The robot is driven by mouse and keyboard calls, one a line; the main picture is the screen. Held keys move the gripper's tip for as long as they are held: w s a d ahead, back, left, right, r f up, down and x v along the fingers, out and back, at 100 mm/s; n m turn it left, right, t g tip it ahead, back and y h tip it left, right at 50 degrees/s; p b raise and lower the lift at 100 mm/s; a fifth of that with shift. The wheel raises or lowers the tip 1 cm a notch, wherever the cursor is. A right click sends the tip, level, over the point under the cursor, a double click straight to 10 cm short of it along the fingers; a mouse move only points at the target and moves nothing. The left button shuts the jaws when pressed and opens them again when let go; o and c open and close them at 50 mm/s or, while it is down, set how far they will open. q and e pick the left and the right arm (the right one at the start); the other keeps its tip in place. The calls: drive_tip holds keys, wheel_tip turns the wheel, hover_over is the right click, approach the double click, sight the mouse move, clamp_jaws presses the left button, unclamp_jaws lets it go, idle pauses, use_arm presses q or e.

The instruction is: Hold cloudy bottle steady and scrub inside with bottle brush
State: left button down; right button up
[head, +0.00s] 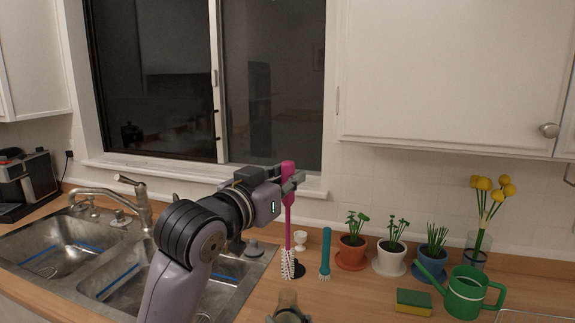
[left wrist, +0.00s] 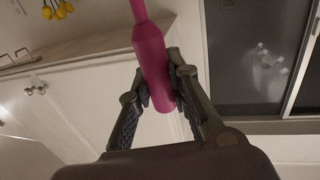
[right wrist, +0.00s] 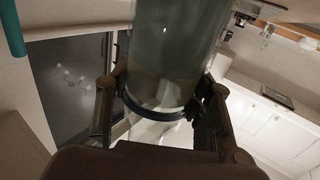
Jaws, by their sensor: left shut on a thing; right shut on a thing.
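A pink bottle brush (head: 289,215) hangs upright with its white bristle head (head: 288,266) downward. My left gripper (head: 289,180) is shut on the thick end of its handle, which also shows in the left wrist view (left wrist: 152,60). My right gripper (right wrist: 160,95) is shut around a clear, greenish-grey cloudy bottle (right wrist: 178,45). At the bottom edge of the head view, a brownish form (head: 289,315) is cut off; I cannot tell whether it is bottle or gripper. The bristles appear above a dark round spot (head: 286,297); whether they touch anything is unclear.
A double sink (head: 120,290) with a faucet (head: 140,205) lies left. Right of the pink brush stand a teal brush (head: 325,252), potted plants (head: 391,258), a yellow-green sponge (head: 413,302), a green watering can (head: 465,293) and a flower vase (head: 476,252). A small white cup (head: 300,237) stands behind.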

use_arm(q)
hover_over(285, 269)
drive_tip(key=shift+w+d+f, duration=0.1)
drive_tip(key=shift+w+f, duration=0.05)
drive_tip(key=shift+f, duration=2.15)
drive_tip(key=shift+w+d+f, duration=0.1)
drive_tip(key=shift+f, duration=2.15)
drive_tip(key=shift+w+d+f, duration=0.1)
drive_tip(key=shift+w+f, duration=0.05)
drive_tip(key=shift+f, duration=2.15)
drive_tip(key=shift+f, duration=2.75)
drive_tip(key=shift+r, duration=0.15)
drive_tip(key=shift+r, duration=2.65)
drive_tip(key=shift+f, duration=0.1)
drive_tip(key=shift+f, duration=2.65)
